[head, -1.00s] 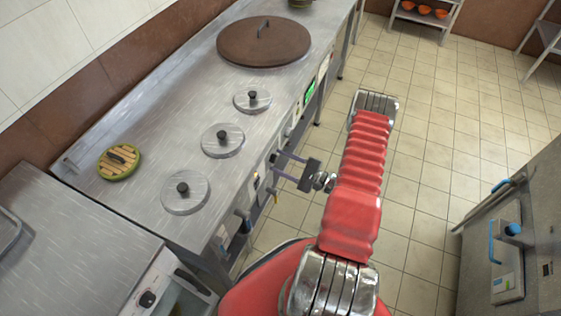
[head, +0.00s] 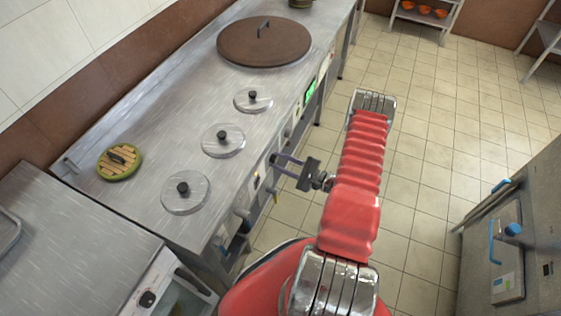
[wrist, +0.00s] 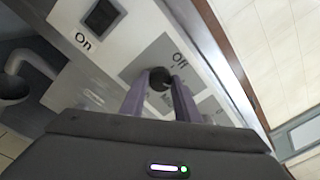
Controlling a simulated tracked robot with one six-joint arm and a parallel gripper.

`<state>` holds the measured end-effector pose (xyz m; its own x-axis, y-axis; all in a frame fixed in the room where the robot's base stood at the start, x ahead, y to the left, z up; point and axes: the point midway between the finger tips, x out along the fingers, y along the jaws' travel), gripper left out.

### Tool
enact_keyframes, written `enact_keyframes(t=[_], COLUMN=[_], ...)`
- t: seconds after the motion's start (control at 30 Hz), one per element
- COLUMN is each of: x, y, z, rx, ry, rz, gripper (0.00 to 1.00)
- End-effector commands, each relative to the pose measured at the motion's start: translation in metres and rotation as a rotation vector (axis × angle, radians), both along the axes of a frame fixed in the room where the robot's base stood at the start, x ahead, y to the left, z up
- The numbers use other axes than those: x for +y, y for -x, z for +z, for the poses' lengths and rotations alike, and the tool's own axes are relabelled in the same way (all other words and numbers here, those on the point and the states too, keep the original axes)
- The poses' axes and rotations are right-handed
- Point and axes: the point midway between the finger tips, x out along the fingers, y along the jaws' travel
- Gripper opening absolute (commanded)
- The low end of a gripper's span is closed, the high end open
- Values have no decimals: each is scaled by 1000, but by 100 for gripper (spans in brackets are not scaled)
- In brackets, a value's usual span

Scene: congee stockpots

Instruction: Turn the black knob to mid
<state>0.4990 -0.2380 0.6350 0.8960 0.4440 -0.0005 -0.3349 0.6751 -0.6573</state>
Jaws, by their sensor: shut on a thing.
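The black knob (wrist: 160,78) sits on a grey plate of the steel counter's front panel in the wrist view, beside an "Off" label (wrist: 180,58). My gripper (wrist: 160,88) is shut on it, with one purple-grey finger on each side. The knob's pointer mark and a "mid" label cannot be made out. In the head view my gripper (head: 276,160) is at the counter's front edge, and its fingers hide the knob.
A black switch (wrist: 102,15) marked "On" is on the same panel. The counter (head: 135,75) holds several round lids and a wooden-slatted disc (head: 119,162). A grey cabinet (head: 520,235) stands at right. Tiled floor (head: 425,130) is clear between.

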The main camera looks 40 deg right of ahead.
Motion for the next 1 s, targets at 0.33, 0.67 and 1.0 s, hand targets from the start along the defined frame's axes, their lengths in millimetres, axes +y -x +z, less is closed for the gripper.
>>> enact_keyframes(t=[0.33, 0.67, 1.0], x=[0, 0, -1], y=[0, 0, -1], z=[0, 1, 2], rx=[20, 111, 267], ry=[-33, -187, -450], rz=[-5, -5, -4], gripper=[6, 6, 6])
